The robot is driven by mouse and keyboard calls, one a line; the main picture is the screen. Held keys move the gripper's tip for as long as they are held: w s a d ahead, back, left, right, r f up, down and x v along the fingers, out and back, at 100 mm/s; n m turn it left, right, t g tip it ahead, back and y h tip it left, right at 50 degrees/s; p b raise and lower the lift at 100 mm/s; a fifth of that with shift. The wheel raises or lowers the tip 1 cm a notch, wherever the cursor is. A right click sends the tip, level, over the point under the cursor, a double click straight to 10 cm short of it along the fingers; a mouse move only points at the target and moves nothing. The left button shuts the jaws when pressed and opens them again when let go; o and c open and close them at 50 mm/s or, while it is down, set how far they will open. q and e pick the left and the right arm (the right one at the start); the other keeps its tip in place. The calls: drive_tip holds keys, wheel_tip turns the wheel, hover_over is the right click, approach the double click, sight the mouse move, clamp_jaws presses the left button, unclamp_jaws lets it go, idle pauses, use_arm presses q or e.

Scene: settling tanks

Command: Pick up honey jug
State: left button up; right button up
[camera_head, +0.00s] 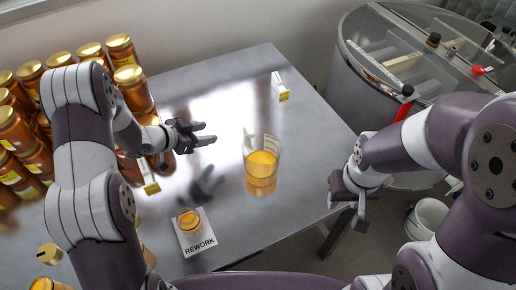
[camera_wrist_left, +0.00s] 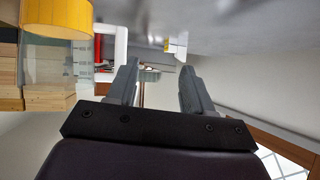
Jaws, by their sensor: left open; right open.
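The honey jug (camera_head: 261,172) is a clear vessel with orange-yellow honey in its lower part. It stands upright on the metal table, right of centre in the head view. In the left wrist view, which looks upside down, the jug (camera_wrist_left: 57,60) is at the left edge, outside the jaws and partly cut off. My left gripper (camera_head: 206,133) is open and empty above the table, to the left of the jug and apart from it. My right gripper (camera_head: 347,197) is open at the table's right edge, also apart from the jug.
Many honey jars (camera_head: 125,80) are stacked at the left. A small jar (camera_head: 189,220) stands on a white REWORK card (camera_head: 197,240) near the front. A small white and yellow sign (camera_head: 280,88) stands at the back. A steel tank (camera_head: 365,85) is beyond the table's right edge. The table around the jug is mostly clear.

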sight(257, 154)
use_arm(q)
drive_tip(key=d+f+h, duration=0.1)
drive_tip(key=d, duration=0.1)
drive_tip(key=d+f+m+g+h+p, duration=0.1)
drive_tip(key=d, duration=0.2)
drive_tip(key=d+f+m+g+h, duration=0.1)
drive_tip(key=d, duration=0.1)
drive_tip(key=shift+s+d+h, duration=0.1)
drive_tip(key=shift+d+h, duration=0.2)
drive_tip(key=shift+d, duration=0.1)
drive_tip(key=p+x, duration=0.2)
drive_tip(key=x, duration=0.3)
drive_tip(key=shift+r, duration=0.15)
drive_tip(key=shift+w+d, duration=0.25)
drive_tip(key=shift+d, duration=0.05)
clamp_jaws()
use_arm(e)
drive_tip(key=r, duration=0.4)
drive_tip(key=shift+s, duration=0.25)
